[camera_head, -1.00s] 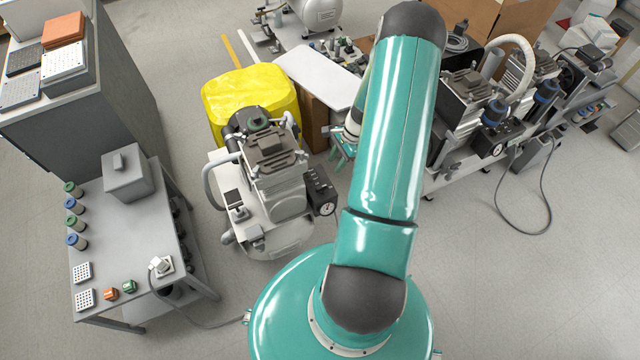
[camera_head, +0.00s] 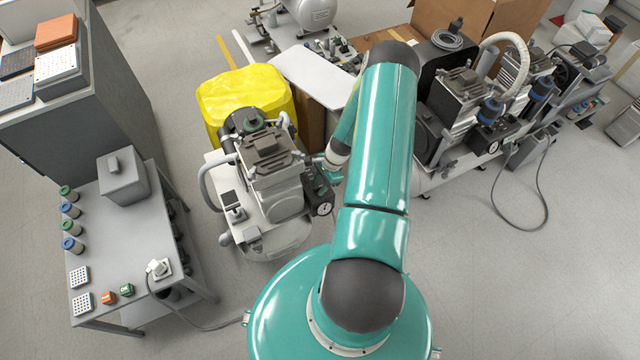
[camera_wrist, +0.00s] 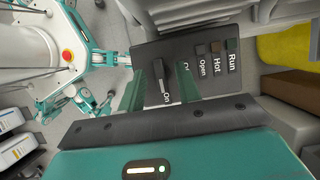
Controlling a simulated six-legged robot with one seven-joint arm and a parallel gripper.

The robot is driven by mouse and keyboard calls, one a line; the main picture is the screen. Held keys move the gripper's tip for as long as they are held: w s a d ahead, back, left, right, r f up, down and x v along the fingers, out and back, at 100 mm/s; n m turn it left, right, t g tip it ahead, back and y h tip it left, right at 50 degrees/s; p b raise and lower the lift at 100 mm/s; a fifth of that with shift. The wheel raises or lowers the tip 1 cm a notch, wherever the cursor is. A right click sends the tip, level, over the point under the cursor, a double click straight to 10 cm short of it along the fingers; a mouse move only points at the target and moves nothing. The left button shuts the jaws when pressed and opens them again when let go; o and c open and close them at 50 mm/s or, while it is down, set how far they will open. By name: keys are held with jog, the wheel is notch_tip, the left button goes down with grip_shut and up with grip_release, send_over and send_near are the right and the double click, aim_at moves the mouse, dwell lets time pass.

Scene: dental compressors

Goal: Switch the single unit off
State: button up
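The single unit (camera_head: 270,180) is a grey compressor on a pale base, left of my arm in the head view. Its dark control box with a round gauge (camera_head: 322,209) is on its right side. In the wrist view the control panel (camera_wrist: 150,52) carries a dark lever switch (camera_wrist: 158,74), with its end toward the "On" label. Another label beside it is partly hidden by a finger. Square lamps marked Open, Hot and Run are to the right. My gripper (camera_wrist: 158,90) is open, its teal fingers appearing on either side of the lever; contact cannot be told. The head view shows my gripper (camera_head: 328,170) beside the box.
A yellow-covered object (camera_head: 245,98) stands behind the unit. A grey table (camera_head: 125,240) with a box and small parts is at left. More compressors (camera_head: 470,110) stand at right, with a cable on the floor. Open floor lies at lower right.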

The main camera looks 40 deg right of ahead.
grip_shut()
jog(key=shift+n, duration=0.3)
jog(key=n+g, duration=0.1)
jog(key=n, duration=0.3)
jog(key=n+g, duration=0.1)
jog(key=n, duration=0.1)
jog(key=shift+w+g, duration=0.25)
jog(key=shift+g, duration=0.05)
jog(key=n+g, duration=0.1)
jog(key=n, duration=0.2)
jog(key=n+g+h, duration=0.1)
jog(key=n, duration=0.2)
jog(key=shift+w+n, duration=0.1)
jog(key=shift+n, duration=0.2)
jog(key=shift+a, duration=0.1)
grip_release()
